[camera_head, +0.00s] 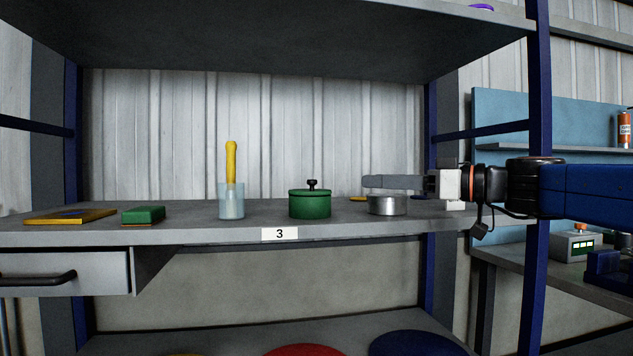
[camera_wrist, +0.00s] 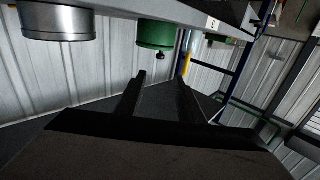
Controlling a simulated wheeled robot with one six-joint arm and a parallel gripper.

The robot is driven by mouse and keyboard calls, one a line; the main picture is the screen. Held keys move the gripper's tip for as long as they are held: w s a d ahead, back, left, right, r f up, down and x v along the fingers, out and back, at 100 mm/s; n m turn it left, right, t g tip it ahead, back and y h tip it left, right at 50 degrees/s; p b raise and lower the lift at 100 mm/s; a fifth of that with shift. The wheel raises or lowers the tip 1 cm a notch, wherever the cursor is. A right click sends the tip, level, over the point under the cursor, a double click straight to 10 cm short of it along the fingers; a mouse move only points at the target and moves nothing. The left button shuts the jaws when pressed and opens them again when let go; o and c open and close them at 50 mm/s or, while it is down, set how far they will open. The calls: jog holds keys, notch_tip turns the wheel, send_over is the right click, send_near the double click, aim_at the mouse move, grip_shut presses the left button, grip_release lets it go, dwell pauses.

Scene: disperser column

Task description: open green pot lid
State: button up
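The green pot (camera_head: 310,206) stands on the grey shelf (camera_head: 270,211), with its green lid (camera_head: 310,191) on and a dark knob (camera_head: 312,184) on top. My gripper (camera_head: 367,182) is to the right of the pot, above a small metal pot, at about knob height and apart from the green pot. In the wrist view, which is turned upside down, the green pot (camera_wrist: 156,34) hangs at the top centre, and its knob (camera_wrist: 160,56) points down. My gripper's two dark fingers (camera_wrist: 162,77) are apart there, with nothing between them.
The metal pot (camera_head: 387,206) sits just under my gripper and also shows in the wrist view (camera_wrist: 57,20). Left of the green pot stand a glass (camera_head: 231,202) with a yellow-handled tool (camera_head: 231,160), a green sponge (camera_head: 143,215) and a yellow-edged flat item (camera_head: 70,216). An upper shelf (camera_head: 270,35) overhangs.

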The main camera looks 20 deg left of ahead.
jog(key=x, duration=1.7)
jog(key=shift+w+f, duration=0.1)
grip_shut()
